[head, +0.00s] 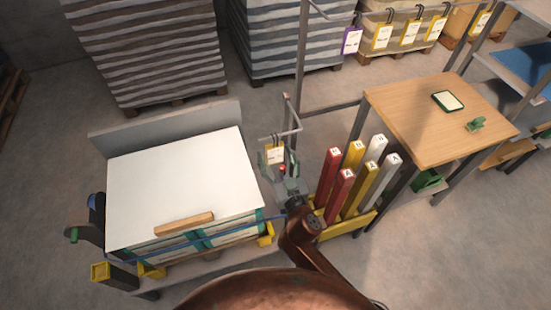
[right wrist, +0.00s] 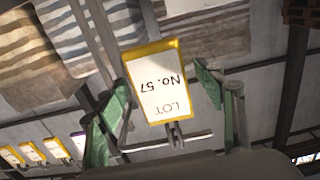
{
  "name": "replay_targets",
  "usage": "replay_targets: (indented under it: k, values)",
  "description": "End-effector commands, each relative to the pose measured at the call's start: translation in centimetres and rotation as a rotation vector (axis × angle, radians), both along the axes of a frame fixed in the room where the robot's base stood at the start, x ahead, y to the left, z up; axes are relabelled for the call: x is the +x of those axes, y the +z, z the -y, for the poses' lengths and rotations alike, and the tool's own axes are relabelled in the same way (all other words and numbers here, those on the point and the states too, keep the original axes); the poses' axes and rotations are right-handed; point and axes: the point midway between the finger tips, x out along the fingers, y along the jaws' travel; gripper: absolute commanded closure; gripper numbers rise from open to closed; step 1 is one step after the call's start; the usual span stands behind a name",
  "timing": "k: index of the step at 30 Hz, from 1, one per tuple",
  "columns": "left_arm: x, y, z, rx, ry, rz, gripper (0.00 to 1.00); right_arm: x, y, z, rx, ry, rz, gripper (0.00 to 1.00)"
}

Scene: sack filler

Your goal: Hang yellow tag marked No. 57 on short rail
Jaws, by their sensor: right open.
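The yellow-edged tag marked No. 57 (right wrist: 166,85) hangs by its hook on a thin bar, seen upside down in the right wrist view. In the head view the tag (head: 275,153) is below the short rail (head: 290,131) on its post, right of the white-topped stack. My right gripper (head: 278,164) is open, with one green finger on each side of the tag. In the wrist view gaps show between the tag and both fingers. My left gripper is not in view.
The white-topped stack (head: 185,180) stands close on the left. Red, yellow and white posts (head: 348,175) stand in a yellow holder close on the right, before a wooden table (head: 425,115). More tags, one purple (head: 352,41) and several yellow, hang at the back.

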Motion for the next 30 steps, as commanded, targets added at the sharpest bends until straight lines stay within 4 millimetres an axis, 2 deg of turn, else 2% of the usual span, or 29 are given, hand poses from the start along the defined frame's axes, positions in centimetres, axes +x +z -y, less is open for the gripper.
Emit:
replay_targets:
  k: [5, 18, 24, 30]
  values:
    - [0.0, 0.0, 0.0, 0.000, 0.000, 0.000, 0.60, -1.5, -0.1, 0.5, 0.002, 0.000, -0.003, 0.38]
    - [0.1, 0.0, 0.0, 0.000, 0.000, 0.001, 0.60, -9.5, 0.0, 3.1, 0.001, -0.001, -0.003, 0.38]
    - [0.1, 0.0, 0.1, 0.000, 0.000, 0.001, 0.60, -11.2, 0.0, 3.6, 0.000, 0.000, 0.000, 0.38]
    - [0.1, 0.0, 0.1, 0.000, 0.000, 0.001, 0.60, -11.5, 0.0, 3.7, -0.001, 0.000, 0.001, 0.38]
